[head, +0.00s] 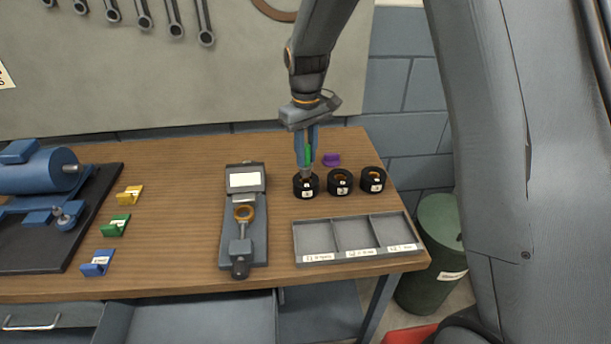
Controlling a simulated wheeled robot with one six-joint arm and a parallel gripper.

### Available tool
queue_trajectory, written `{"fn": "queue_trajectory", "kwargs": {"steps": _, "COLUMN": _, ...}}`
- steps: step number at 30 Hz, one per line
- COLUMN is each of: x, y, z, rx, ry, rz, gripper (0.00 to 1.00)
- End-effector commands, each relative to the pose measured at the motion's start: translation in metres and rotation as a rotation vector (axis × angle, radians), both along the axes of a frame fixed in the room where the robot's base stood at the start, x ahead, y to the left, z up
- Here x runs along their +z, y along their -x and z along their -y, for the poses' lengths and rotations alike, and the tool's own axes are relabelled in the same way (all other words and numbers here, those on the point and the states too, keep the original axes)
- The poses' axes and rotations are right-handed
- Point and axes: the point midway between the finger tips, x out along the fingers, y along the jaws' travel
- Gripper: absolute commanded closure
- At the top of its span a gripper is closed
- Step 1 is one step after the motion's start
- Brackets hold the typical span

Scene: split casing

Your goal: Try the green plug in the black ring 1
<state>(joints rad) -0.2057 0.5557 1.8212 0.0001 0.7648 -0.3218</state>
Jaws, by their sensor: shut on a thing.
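My gripper (306,150) points down and is shut on the green plug (308,157). The plug is upright, and its grey lower end meets the top of the leftmost black ring (306,190). I cannot tell how deep the plug sits in that ring. Two more black rings, a middle one (340,186) and a right one (373,184), stand beside it in a row. Each ring has a small white label, too small to read surely. My fingers hide part of the plug.
A grey three-part tray (297,246) lies empty in front of the rings. A gauge (245,180) stands left of them. A purple holder (332,160) is close behind. Yellow (130,195), green (116,225) and blue (97,263) holders stand left, beside a blue machine (40,175).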

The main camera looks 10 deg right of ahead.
Motion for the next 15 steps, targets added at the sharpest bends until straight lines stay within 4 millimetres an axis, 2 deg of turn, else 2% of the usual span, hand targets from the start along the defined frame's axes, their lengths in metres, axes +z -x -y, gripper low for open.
{"fn": "queue_trajectory", "kwargs": {"steps": 15, "x": 0.035, "y": 0.000, "z": 0.000, "rx": 0.000, "ry": 0.000, "rz": 0.002, "gripper": 1.00}}
